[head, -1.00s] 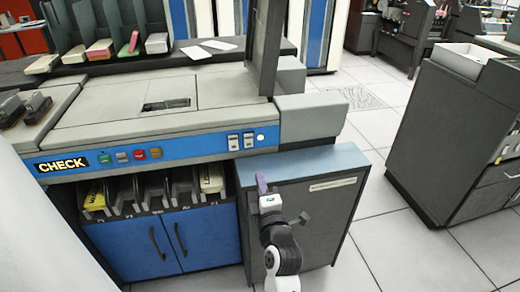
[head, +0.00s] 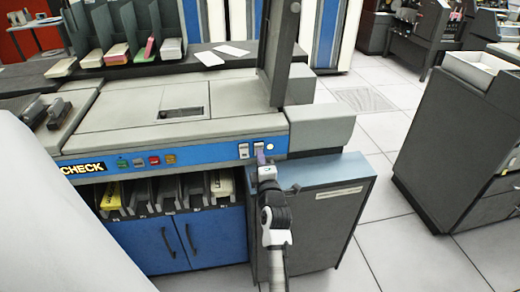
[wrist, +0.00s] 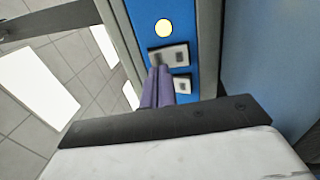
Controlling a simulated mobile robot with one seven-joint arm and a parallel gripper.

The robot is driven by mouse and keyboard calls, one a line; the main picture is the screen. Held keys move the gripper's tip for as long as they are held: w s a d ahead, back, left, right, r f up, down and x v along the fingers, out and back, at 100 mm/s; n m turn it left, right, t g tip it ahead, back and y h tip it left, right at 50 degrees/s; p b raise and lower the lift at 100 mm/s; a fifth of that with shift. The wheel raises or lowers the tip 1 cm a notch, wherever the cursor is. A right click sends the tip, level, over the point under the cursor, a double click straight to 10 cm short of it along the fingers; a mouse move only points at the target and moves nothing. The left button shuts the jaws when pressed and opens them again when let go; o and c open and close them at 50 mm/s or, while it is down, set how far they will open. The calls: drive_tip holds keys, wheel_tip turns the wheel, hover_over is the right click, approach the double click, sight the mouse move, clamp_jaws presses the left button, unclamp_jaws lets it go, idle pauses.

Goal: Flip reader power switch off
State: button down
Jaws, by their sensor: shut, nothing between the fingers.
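The card reader's blue panel strip (head: 205,154) has two white rocker switches, a left one (head: 243,151) and a right one (head: 258,149), beside a lit round lamp (head: 270,147). My gripper (head: 261,159) is at the panel just below the right switch, its purple fingers shut and empty. In the wrist view, the shut fingertips (wrist: 158,70) are at the switch nearer the lamp (wrist: 168,56) and partly cover its lower edge. The other switch (wrist: 182,84) is beside the fingers. The lamp (wrist: 164,28) glows yellow. I cannot tell whether the fingertips touch the switch.
A CHECK sign (head: 83,168) and several coloured buttons sit on the panel's left. Card stackers (head: 170,193) lie below it. A grey cabinet (head: 325,220) stands to the right under the arm's side. Open floor (head: 390,245) lies farther right.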

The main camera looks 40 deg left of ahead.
drive_tip(key=shift+x, duration=0.8)
drive_tip(key=shift+w+a+r+p, duration=0.15)
drive_tip(key=shift+r+p, duration=0.15)
drive_tip(key=shift+p, duration=0.6)
drive_tip(key=shift+f, duration=0.2)
